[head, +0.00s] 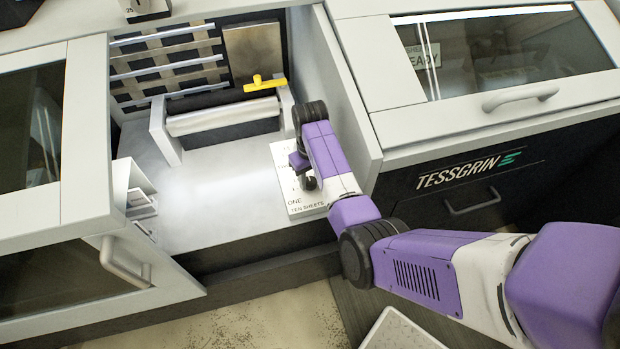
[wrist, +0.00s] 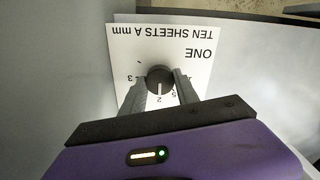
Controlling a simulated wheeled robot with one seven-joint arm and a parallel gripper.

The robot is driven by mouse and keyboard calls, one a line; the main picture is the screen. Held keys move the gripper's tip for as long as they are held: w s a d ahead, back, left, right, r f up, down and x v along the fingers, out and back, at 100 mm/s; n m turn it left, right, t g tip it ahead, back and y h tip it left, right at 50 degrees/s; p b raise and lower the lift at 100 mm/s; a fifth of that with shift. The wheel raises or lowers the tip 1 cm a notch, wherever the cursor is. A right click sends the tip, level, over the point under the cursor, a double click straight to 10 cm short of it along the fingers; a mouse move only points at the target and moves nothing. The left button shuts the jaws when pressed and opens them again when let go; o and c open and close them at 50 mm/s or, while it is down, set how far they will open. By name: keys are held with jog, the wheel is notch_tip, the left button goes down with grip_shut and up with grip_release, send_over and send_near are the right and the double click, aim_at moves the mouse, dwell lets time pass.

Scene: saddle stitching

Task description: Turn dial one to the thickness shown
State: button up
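Dial one is a round dark knob (wrist: 160,76) with a white line, on a white plate (wrist: 205,38) that reads ONE and TEN SHEETS A mm, upside down in the wrist view. The white line points at the 2; a 3 shows to the left. My gripper (wrist: 160,84) has one grey finger on each side of the knob, very close to it. I cannot tell whether both fingers touch it.
The bay's right wall (head: 345,85) stands close beside my arm. A roller (head: 222,117) and a yellow handle (head: 265,83) are at the back of the bay. A small block with partly visible numerals (head: 145,8) sits on the top left ledge.

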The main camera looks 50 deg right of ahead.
grip_shut()
jog(key=shift+m, duration=0.3)
jog(key=m+p, duration=0.1)
jog(key=m, duration=0.1)
jog(key=shift+r+m+p, duration=0.1)
jog(key=shift+m+p, duration=0.9)
jog(key=shift+m, duration=1.5)
jog(key=o, duration=0.9)
grip_release()
jog(key=shift+o, duration=0.2)
